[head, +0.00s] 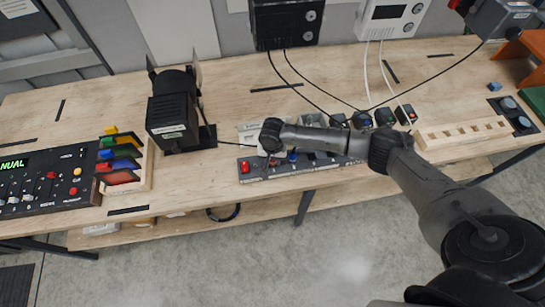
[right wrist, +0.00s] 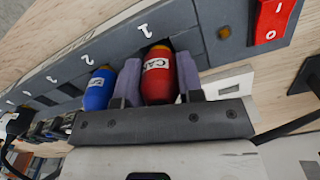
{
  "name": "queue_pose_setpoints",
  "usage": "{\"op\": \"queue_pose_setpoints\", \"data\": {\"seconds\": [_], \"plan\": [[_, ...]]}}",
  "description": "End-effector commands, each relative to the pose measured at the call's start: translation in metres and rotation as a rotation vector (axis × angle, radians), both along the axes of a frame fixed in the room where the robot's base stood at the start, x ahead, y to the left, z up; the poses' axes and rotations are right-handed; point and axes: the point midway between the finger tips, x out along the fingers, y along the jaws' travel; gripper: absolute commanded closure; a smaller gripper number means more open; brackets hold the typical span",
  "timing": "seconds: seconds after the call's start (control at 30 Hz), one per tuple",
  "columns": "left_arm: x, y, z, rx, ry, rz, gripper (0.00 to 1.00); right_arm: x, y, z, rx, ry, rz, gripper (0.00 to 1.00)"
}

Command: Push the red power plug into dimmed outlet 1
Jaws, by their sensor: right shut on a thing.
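The grey power strip (head: 330,163) lies along the front of the wooden bench. In the right wrist view its face (right wrist: 200,45) carries printed numbers. The red power plug (right wrist: 158,80), with a white label, stands against the strip beside the number 1. My right gripper (right wrist: 158,88) is shut on the red plug, a finger on either side. How deep the plug sits I cannot tell. A blue plug (right wrist: 98,90) stands just left of it, at the strip. In the head view my right gripper (head: 271,158) is over the strip's left part and hides much there.
A red switch (head: 245,167) is at the strip's left end; it also shows in the right wrist view (right wrist: 272,20). A black lamp (head: 173,118) stands left of the strip. A wooden rack (head: 465,133) lies to the right. Cables hang from boxes behind.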

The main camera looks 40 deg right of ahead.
Motion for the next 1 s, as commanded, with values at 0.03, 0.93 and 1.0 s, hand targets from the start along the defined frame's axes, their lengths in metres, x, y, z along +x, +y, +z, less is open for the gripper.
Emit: {"op": "queue_pose_setpoints", "data": {"seconds": [0.03, 0.93, 1.0], "plan": [[0.0, 0.0, 0.0, 0.0, 0.0, 0.0, 1.0, 0.0, 0.0, -0.002, 0.0, 0.0, 0.0, 0.94], [0.0, -0.002, -0.001, -0.008, 0.0, 0.006, 1.0, 0.0, 0.0, -0.003, 0.0, 0.0, 0.0, 0.36], [0.0, -0.002, -0.001, -0.005, 0.001, 0.004, 1.0, 0.001, 0.0, 0.004, 0.001, -0.003, 0.0, 0.36]]}}
